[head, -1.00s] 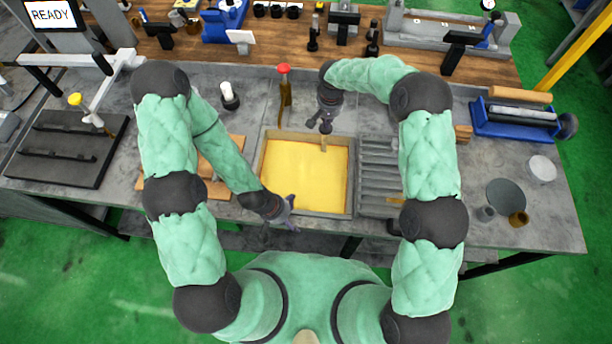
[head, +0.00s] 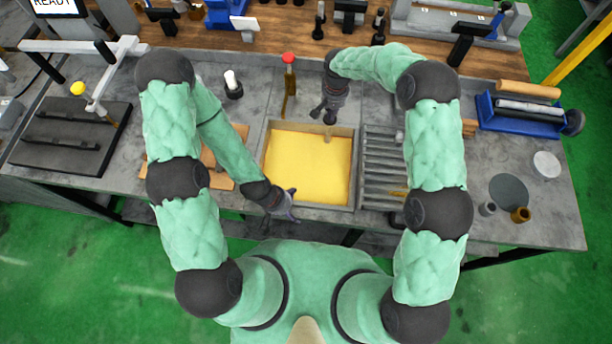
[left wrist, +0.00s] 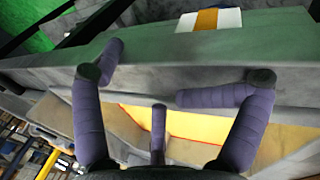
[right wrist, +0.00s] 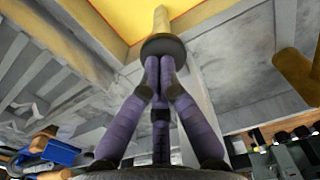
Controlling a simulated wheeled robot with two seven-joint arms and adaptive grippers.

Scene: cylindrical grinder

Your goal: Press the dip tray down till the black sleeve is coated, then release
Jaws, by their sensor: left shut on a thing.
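The dip tray (head: 352,190) is a shallow square tray filled with yellow at the front middle of the bench. My left gripper (head: 285,205) is at its front left corner. In the left wrist view its purple fingers (left wrist: 165,95) are spread along the grey front wall, and it is shut on the tray's edge. My right gripper (head: 325,115) points down just behind the tray's far edge. In the right wrist view its fingertips (right wrist: 160,60) are drawn together against a dark round piece (right wrist: 163,46) with a tan rod beyond it. I cannot tell whether this piece is the black sleeve.
A slatted grey rack (head: 382,170) stands right of the tray. A red-topped brown post (head: 289,75) and a white-topped black piece (head: 232,85) stand behind it. A blue roller stand (head: 522,115) is at the right.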

